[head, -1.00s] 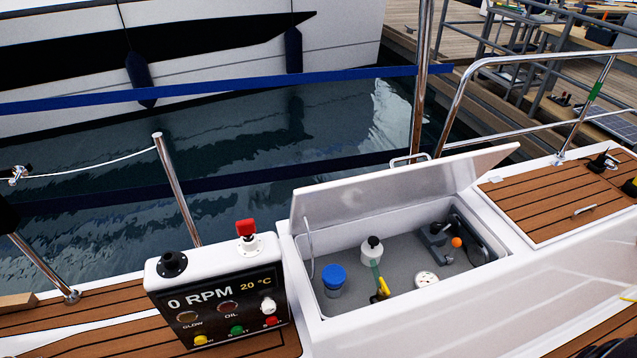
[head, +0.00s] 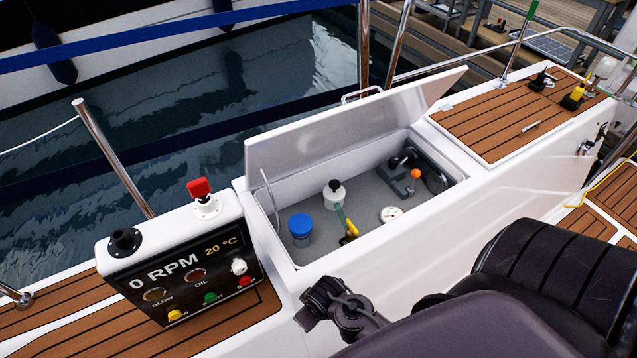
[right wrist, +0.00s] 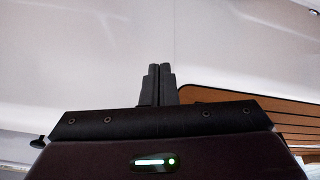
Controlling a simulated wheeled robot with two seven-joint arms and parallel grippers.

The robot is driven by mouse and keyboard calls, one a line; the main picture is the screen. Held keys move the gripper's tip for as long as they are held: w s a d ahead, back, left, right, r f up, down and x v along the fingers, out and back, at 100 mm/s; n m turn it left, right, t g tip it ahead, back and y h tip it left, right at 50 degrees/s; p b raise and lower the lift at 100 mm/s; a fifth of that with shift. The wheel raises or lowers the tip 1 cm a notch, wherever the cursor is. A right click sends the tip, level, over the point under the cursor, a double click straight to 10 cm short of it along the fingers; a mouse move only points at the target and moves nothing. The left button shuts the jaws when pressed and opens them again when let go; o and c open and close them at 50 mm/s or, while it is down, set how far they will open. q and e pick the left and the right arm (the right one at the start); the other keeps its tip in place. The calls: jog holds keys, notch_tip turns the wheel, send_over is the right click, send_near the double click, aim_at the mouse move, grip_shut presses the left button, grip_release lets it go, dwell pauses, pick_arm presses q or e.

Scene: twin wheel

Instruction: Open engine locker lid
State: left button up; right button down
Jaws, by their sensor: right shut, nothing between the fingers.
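The engine locker lid (head: 345,120) stands raised and tilted on the white locker in the head view, with a metal handle (head: 360,93) on its far edge. A thin stay (head: 271,198) runs at its left end. The locker interior (head: 365,200) is exposed. My right gripper (right wrist: 158,72) shows in the right wrist view with its two fingers together and nothing between them, in front of a plain white surface. I cannot tell which part of the boat that surface is. My left gripper is in neither view.
The locker holds a blue-capped container (head: 300,228), a white bottle (head: 334,194), a gauge (head: 391,214) and an orange-knobbed lever (head: 415,174). An engine panel (head: 190,275) stands to the left, a teak hatch (head: 510,117) to the right. Large dark parts cover the lower right.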

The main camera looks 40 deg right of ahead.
jog(key=w+d+r+m+t+b, duration=0.1)
jog(key=w+r+m+t, duration=0.1)
jog(key=r, duration=0.6)
jog(key=w+d+r+m+t+b, duration=0.1)
jog(key=w+r, duration=0.1)
jog(key=r, duration=0.7)
jog(key=m+t+h+p, duration=0.3)
jog(key=m+t, duration=1.4)
jog(key=m, duration=0.1)
send_near(313, 124)
jog(key=x, duration=0.6)
jog(key=shift+w+r, duration=0.2)
jog(key=shift+w, duration=0.15)
